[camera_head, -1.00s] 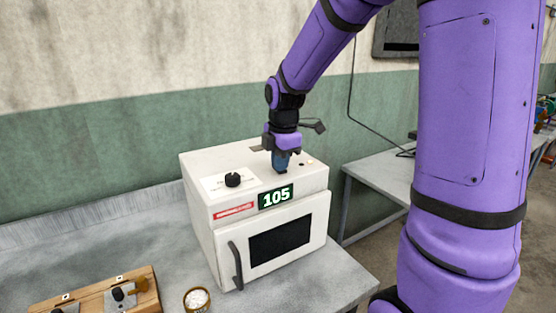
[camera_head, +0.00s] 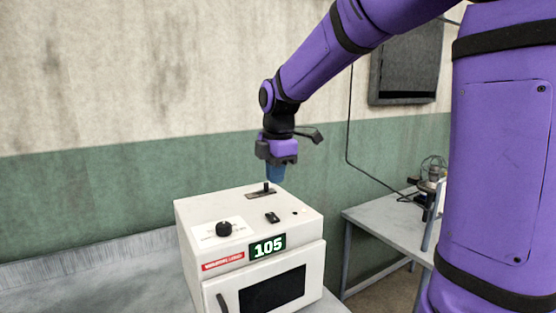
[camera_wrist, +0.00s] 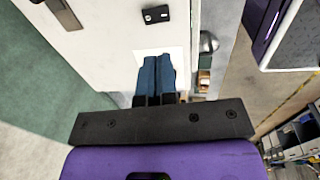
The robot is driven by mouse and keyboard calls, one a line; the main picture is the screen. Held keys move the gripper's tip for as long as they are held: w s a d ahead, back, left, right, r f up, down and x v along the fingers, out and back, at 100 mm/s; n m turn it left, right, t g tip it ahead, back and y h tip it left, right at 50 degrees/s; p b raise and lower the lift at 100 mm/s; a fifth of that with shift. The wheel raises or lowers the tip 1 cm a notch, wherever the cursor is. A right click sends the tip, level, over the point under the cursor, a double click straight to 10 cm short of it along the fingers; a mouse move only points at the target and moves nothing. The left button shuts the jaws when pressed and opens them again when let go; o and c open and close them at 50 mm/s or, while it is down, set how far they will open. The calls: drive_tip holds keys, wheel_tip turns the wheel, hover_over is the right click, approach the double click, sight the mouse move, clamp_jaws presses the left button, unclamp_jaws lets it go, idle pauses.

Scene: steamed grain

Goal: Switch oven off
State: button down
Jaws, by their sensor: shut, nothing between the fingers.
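The oven (camera_head: 205,238) is a white box on the grey bench, with a green display (camera_head: 268,246) reading 105. Its top carries a black round knob (camera_head: 224,229), a small black switch (camera_head: 272,217) and a slotted lever (camera_head: 266,188) at the back. The oven door (camera_head: 314,280) is closed. My gripper (camera_head: 275,180) is shut and empty, raised above the back of the oven's top. In the wrist view its two blue fingers (camera_wrist: 156,75) are together over the white top, apart from the black switch (camera_wrist: 156,14).
A second grey table (camera_head: 385,222) stands to the right, with equipment on it. A dark wall panel (camera_head: 405,75) hangs at the upper right. The bench (camera_head: 120,270) left of the oven looks clear in the part I see.

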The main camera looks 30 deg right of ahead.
sight(271, 214)
drive_tip(key=shift+s+r, duration=0.15)
drive_tip(key=shift+r, duration=0.8)
drive_tip(key=shift+s+r, duration=0.1)
drive_tip(key=shift+r, duration=0.85)
drive_tip(key=shift+w+d+r, duration=0.1)
drive_tip(key=shift+w+r, duration=0.05)
drive_tip(key=shift+w, duration=0.6)
drive_tip(key=f, duration=0.4)
drive_tip(key=w+f, duration=0.1)
drive_tip(key=f, duration=0.9)
drive_tip(key=shift+w, duration=0.35)
drive_tip(key=shift+f, duration=0.25)
